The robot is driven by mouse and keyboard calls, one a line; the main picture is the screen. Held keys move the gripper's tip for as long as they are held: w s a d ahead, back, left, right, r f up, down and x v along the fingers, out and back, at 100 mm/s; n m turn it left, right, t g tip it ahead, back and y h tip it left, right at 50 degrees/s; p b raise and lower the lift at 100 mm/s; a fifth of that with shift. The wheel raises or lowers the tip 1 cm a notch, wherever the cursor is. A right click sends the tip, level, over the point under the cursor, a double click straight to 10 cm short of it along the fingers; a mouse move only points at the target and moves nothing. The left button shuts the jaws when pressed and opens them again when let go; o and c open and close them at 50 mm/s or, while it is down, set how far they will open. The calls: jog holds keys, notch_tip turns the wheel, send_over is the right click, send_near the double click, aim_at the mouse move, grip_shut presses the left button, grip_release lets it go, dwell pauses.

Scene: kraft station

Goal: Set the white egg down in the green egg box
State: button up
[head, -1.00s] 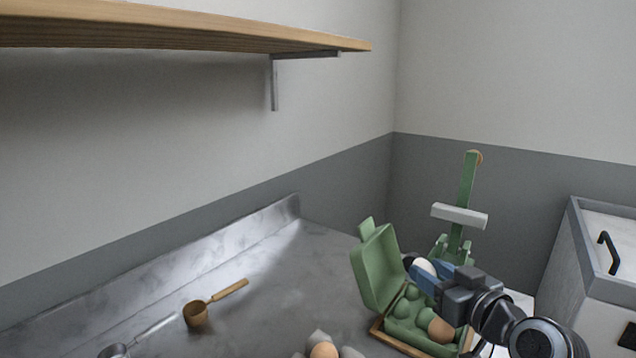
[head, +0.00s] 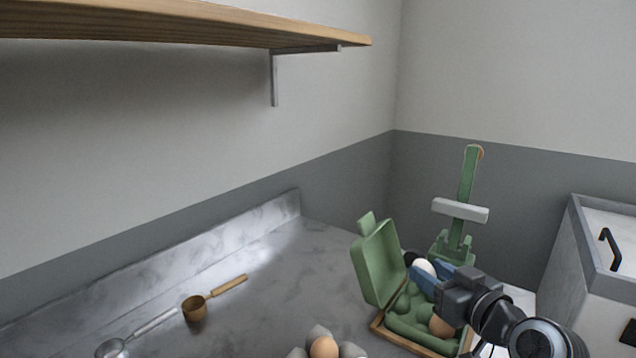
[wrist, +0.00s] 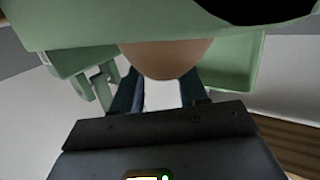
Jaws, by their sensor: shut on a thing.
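The green egg box (head: 378,262) stands open on a wooden tray (head: 405,341) at the counter's right end, its lid raised on the left. A brown egg (head: 440,326) sits in a near right cup, and other cups look empty. My gripper (head: 424,278) is shut on the white egg (head: 425,266) at the far side of the box. The egg appears at or just above the far cups; the fingers hide its underside, so contact is unclear. In the wrist view, the brown egg (wrist: 165,60) and green box part (wrist: 100,28) cover much of the area around my fingers.
A green stand with a white crossbar (head: 460,210) rises behind the box. Another brown egg (head: 323,347) lies among grey cups at the front edge. A wooden shelf (head: 200,22) hangs above.

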jog(key=o, duration=0.9)
